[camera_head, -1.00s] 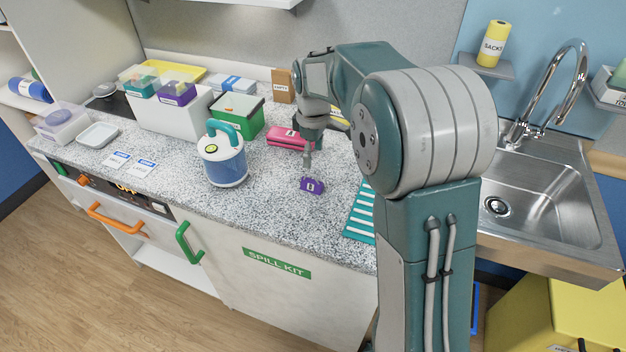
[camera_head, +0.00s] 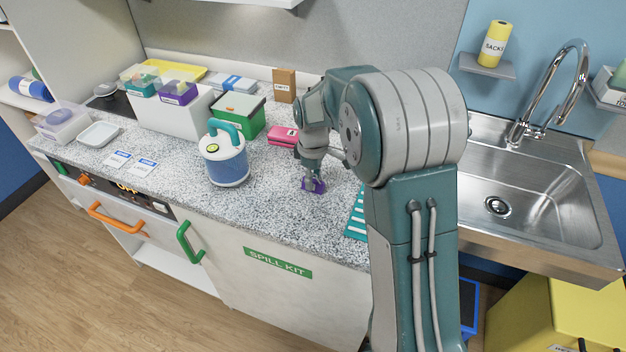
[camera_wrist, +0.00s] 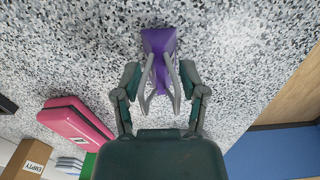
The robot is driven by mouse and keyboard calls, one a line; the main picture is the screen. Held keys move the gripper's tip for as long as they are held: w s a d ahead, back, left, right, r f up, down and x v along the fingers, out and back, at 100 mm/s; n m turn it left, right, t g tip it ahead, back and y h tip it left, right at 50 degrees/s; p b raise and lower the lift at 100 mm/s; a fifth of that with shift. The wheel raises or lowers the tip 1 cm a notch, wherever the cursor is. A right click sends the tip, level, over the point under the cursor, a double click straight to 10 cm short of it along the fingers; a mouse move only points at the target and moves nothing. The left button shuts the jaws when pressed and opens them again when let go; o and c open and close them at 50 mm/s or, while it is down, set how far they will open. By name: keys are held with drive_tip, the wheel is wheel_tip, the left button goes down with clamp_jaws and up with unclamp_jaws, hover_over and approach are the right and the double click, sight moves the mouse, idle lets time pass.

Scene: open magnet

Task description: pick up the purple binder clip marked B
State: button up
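The purple binder clip (camera_head: 319,188) lies on the speckled counter (camera_head: 270,200), partly hidden by my gripper (camera_head: 311,178) in the head view. In the wrist view the purple clip (camera_wrist: 159,40) is at top centre, with two grey loop-like arms rising from it towards the camera. My gripper (camera_wrist: 160,75) is directly over it, its two fingers apart, one on each side of the grey arms. Gaps show between the fingers and the arms. I cannot read the mark on the clip now.
A pink case (camera_head: 283,135) lies just behind the clip, and a blue-and-white canister (camera_head: 225,160) stands to its left. A teal striped mat (camera_head: 356,215) is to the right, near the counter's front edge. A green box (camera_head: 238,115) and sink (camera_head: 530,195) are farther off.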

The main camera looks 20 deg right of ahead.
clamp_jaws()
drive_tip(key=shift+r, duration=0.15)
